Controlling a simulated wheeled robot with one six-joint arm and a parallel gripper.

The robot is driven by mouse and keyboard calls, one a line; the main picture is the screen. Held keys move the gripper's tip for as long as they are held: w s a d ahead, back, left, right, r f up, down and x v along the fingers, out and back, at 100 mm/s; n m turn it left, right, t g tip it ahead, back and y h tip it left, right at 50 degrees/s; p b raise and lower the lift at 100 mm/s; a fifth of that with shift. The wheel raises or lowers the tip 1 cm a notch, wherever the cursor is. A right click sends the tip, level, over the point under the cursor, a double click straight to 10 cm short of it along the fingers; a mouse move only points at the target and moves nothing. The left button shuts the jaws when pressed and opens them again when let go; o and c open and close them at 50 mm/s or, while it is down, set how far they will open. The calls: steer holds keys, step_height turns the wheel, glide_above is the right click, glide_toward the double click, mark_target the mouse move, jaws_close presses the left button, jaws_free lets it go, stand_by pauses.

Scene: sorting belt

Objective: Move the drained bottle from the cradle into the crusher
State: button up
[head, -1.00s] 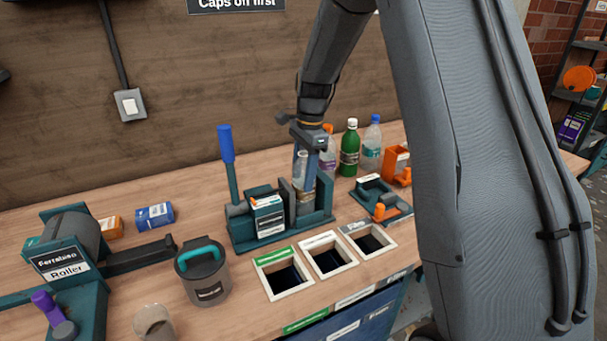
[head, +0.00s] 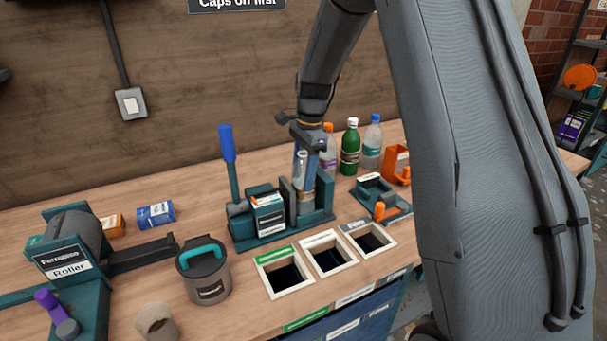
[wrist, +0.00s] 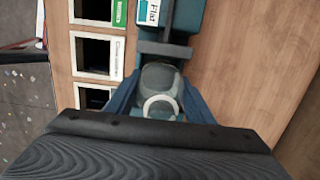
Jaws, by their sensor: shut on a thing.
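The clear bottle (head: 304,206) stands upright between the plates of the teal crusher (head: 285,234), which has a tall blue lever (head: 227,145). My gripper (head: 304,178) reaches down from above and is shut on the bottle's upper part. In the wrist view, the bottle (wrist: 158,76) is seen from above with its pale round mouth, between the blue fingers of my gripper (wrist: 160,82). The crusher (wrist: 183,18) with its "Flat" label is just ahead of it. The bottle's foot is hidden, so I cannot tell whether it touches the crusher floor. A teal stand with an orange knob (head: 379,211), perhaps the cradle, holds no bottle.
A lidded grey pot (head: 207,285), a brown cup (head: 157,322) and a roller (head: 68,262) are at the left.

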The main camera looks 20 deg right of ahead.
steer(key=shift+f, duration=0.7)
steer(key=o, duration=1.2)
